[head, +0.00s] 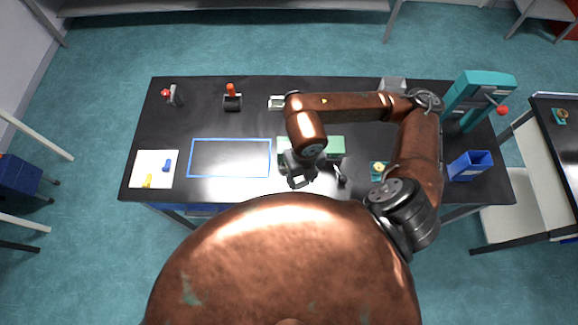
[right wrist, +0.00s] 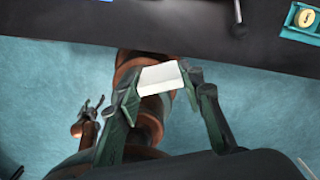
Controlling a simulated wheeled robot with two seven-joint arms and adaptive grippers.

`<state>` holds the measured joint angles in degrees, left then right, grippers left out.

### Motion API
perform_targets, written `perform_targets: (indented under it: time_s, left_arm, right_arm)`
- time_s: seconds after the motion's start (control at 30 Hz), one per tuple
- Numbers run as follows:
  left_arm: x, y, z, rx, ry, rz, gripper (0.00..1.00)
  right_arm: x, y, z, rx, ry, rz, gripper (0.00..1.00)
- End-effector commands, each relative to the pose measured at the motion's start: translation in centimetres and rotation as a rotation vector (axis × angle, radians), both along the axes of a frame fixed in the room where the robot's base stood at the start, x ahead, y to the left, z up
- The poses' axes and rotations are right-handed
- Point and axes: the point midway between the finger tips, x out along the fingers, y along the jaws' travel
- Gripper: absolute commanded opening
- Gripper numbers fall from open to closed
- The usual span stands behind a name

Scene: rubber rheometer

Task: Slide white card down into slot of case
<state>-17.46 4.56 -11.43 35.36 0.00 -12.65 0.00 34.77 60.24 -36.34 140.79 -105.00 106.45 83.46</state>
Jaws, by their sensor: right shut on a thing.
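My right gripper (head: 299,182) is low over the front edge of the black table in the head view. In the right wrist view my right gripper (right wrist: 160,83) is shut on a small white card (right wrist: 160,76), held between its two fingertips. A green case-like block (head: 336,147) lies on the table just behind the gripper, partly hidden by my right arm. Its slot cannot be made out. My left gripper (right wrist: 90,104) shows small at the left of the right wrist view, with its fingers apart and empty, away from the table. It does not show in the head view.
A dark lever (head: 341,175) stands close right of my right gripper.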

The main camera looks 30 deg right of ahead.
Motion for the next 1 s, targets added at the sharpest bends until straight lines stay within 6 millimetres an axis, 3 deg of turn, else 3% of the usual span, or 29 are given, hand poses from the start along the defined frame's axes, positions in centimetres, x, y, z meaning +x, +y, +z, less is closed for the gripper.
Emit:
perform_targets:
  time_s: [0.2,0.37,0.47,0.73,1.0]
  left_arm:
    - [0.3,-0.1,0.6,0.000,-0.003,-0.002,0.71]
    - [0.6,-0.1,0.3,-0.001,-0.008,-0.002,0.71]
    - [0.7,-0.1,-0.5,-0.001,-0.009,-0.003,0.71]
    - [0.9,-0.1,1.3,-0.001,-0.012,-0.003,0.71]
    - [0.9,-0.1,1.9,-0.001,-0.013,-0.003,0.71]
  right_arm:
    - [-1.6,-1.4,0.6,0.000,0.000,-0.309,0.19]
    - [-1.0,-1.8,0.1,0.000,0.000,-0.382,0.19]
    - [0.9,-2.0,-0.9,0.000,0.000,-0.388,0.19]
    - [7.2,-2.4,-3.2,0.000,0.003,-0.386,0.19]
    - [10.8,-2.7,-7.8,0.001,0.001,-0.382,0.19]
